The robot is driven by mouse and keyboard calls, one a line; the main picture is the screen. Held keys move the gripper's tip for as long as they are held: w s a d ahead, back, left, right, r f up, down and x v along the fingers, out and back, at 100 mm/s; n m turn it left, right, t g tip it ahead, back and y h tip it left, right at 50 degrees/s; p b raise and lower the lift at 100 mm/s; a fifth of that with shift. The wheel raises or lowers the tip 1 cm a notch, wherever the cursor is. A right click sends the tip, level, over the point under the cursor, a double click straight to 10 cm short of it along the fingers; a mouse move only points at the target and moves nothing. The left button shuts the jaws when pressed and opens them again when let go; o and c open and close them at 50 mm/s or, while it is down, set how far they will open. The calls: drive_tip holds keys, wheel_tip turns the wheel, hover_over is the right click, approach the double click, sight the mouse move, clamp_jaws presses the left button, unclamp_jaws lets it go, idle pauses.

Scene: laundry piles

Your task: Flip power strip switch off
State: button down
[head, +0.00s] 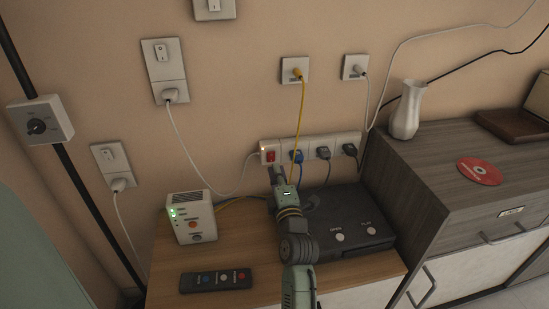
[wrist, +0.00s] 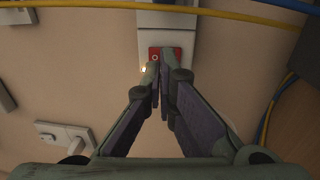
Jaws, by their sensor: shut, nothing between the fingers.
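A white power strip (head: 309,150) is fixed on the wall above the wooden cabinet, with several plugs in it. Its red switch (head: 270,156) is at the left end, with a small lit orange light beside it. In the wrist view the red switch (wrist: 164,54) shows a white round mark and lies just beyond my fingertips. My gripper (head: 276,172) is shut and empty, right at the switch end of the strip. In the wrist view the fingertips (wrist: 160,72) overlap the switch's lower edge; I cannot tell whether they touch it.
A black box (head: 345,222) with two buttons, a white router (head: 191,218) and a dark remote (head: 216,280) stand on the cabinet below. A yellow cable (head: 301,105) hangs in front of the strip. A white vase (head: 408,110) stands at right.

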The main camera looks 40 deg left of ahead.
sight(272, 156)
drive_tip(key=shift+p+x, duration=0.5)
drive_tip(key=shift+x, duration=1.35)
